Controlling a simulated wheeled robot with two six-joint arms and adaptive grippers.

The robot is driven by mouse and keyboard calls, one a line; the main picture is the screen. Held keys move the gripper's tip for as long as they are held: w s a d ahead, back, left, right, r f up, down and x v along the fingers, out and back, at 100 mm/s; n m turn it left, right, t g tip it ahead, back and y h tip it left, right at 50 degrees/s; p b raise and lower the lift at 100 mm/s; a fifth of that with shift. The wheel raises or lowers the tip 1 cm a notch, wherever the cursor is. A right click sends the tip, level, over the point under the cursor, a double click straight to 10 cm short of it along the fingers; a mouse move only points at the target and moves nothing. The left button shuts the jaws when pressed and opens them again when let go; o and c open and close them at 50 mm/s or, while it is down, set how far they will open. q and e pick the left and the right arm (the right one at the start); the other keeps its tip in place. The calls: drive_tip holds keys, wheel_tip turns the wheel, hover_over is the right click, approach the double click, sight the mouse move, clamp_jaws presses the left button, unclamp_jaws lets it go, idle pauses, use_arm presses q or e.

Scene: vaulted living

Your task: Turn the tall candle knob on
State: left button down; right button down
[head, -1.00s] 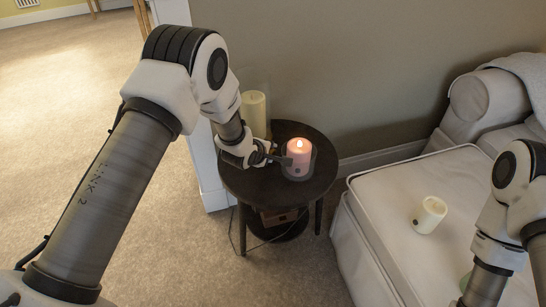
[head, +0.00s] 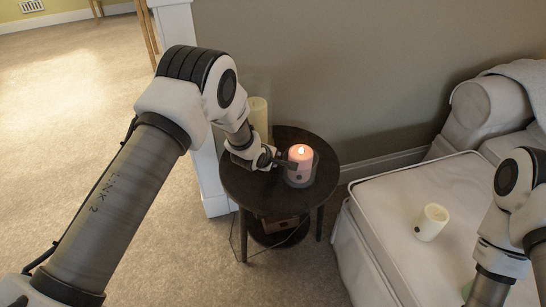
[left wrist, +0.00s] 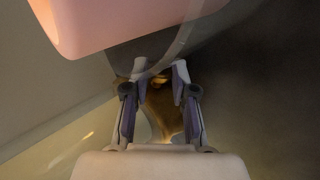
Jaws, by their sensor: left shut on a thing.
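A tall cream candle (head: 259,117) stands at the back left of the round dark table (head: 237,187), partly hidden by my left arm; I see no knob on it. A shorter pink candle (head: 300,158) with a lit flame stands in a clear glass (head: 312,172) on the table; a small dark spot shows low on its front. My left gripper (head: 290,164) reaches in from the left at the pink candle's glass. In the left wrist view its fingers (left wrist: 160,72) are close together at the glass edge, below the pink candle (left wrist: 110,22). What lies between the fingertips is unclear. My right gripper is out of view.
A cream upholstered seat (head: 385,225) stands right of the table, with a small cream candle (head: 431,221) on it near my right arm. A wall (head: 350,70) and baseboard are behind the table. Carpet (head: 70,110) is open at the left.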

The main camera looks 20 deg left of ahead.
use_arm(q)
drive_tip(key=shift+d+r+g+p, duration=0.1)
drive_tip(key=shift+r+g+p, duration=0.1)
drive_tip(key=shift+g+p, duration=0.35)
drive_tip(key=shift+w+f+g+y+b, duration=0.15)
drive_tip(key=shift+f+g+y+b, duration=0.05)
drive_tip(key=shift+g+y+b, duration=0.2)
drive_tip(key=g+b, duration=0.1)
drive_tip(key=b, duration=0.3)
drive_tip(key=shift+w+f+g+y, duration=0.15)
drive_tip(key=shift+f+g+y, duration=0.05)
drive_tip(key=shift+g+y, duration=0.15)
drive_tip(key=shift+d+r+b, duration=0.1)
drive_tip(key=shift+r+b, duration=0.1)
drive_tip(key=shift+b, duration=0.3)
drive_tip(key=shift+r+m+g, duration=0.15)
drive_tip(key=shift+m+g, duration=0.15)
drive_tip(key=shift+g, duration=0.2)
drive_tip(key=shift+w+r+g+y, duration=0.1)
drive_tip(key=shift+r+g+y, duration=0.05)
drive_tip(key=shift+g+y, duration=0.35)
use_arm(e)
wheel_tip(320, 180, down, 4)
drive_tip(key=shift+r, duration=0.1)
